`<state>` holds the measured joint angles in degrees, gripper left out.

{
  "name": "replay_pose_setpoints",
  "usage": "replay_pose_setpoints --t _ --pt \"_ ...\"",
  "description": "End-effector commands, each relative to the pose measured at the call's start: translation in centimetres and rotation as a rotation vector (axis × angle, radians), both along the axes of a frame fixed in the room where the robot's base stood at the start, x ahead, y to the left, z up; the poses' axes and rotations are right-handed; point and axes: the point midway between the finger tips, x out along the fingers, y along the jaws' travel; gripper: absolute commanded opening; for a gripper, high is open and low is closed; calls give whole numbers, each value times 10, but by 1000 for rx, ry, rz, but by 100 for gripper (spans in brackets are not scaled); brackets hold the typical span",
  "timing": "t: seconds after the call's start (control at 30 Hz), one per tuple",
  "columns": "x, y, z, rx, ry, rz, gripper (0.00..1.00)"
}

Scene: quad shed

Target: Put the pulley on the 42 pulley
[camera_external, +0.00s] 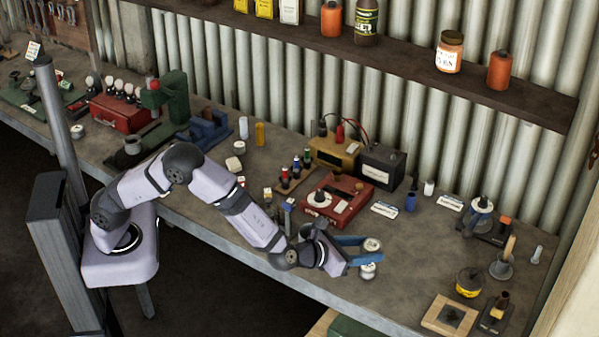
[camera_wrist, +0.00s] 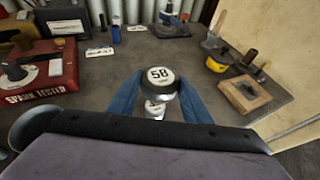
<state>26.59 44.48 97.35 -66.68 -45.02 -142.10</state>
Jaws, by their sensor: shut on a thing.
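My gripper (camera_external: 366,243) has blue fingers and is shut on a round metal pulley (camera_external: 372,244) with a white top. In the wrist view the held pulley (camera_wrist: 160,77) carries a dark number that looks like 58. A second pale, round pulley (camera_external: 367,271) is just below the held one, near the bench's front edge. In the wrist view this lower pulley (camera_wrist: 155,108) is partly hidden by the held one and its number cannot be read. I cannot tell whether the two touch.
A red spark tester (camera_external: 338,201) stands left of my gripper. A yellow tin (camera_external: 468,282) and a wooden block with a dark centre (camera_external: 450,314) are at the right. White labels (camera_external: 385,209) lie behind. Bare bench lies between the gripper and the tin.

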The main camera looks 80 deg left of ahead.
Motion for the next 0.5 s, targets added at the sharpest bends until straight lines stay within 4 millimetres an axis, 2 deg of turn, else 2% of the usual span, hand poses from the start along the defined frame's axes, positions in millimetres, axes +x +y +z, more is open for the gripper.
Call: replay_pose_setpoints --t 0.13,0.33,0.5 --pt "0 0 -8 3 1 -1 18" --pt "0 0 -31 3 2 0 18" --pt "0 0 -40 0 -1 -1 18"
